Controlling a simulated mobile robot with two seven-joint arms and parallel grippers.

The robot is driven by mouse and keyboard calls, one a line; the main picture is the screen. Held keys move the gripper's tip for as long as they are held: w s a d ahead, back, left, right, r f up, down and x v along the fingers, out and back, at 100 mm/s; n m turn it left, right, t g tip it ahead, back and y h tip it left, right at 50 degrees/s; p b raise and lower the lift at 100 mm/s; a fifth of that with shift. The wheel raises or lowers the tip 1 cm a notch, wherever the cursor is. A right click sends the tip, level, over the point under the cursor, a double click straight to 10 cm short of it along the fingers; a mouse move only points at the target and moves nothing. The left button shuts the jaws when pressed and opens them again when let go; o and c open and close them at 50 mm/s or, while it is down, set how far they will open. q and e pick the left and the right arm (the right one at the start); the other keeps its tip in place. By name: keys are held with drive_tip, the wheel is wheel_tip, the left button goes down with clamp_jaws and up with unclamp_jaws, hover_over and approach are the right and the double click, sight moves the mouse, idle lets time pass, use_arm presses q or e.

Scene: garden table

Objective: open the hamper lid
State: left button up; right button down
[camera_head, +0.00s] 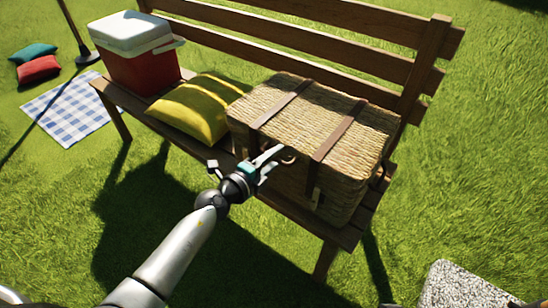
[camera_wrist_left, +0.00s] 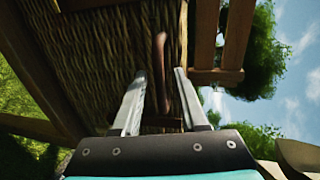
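The wicker hamper (camera_head: 335,130) stands on the bench seat with its lid (camera_head: 318,112) closed. Two brown leather straps (camera_head: 332,140) run over the lid and down the front. My left gripper (camera_head: 272,158) is at the hamper's front face, near a small brown handle (camera_head: 289,158). In the left wrist view, the two fingers (camera_wrist_left: 162,95) are open, with the curved brown handle (camera_wrist_left: 161,60) between them. I cannot tell whether either finger touches it. My right gripper is not in view.
The wooden bench (camera_head: 300,37) has a slatted back behind the hamper. A yellow cushion (camera_head: 195,108) and a red cooler with a white lid (camera_head: 135,65) are left of the hamper. A pale stone block (camera_head: 455,285) is at the lower right. Open grass lies in front.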

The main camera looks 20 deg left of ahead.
use_arm(q)
clamp_jaws()
idle(1.2)
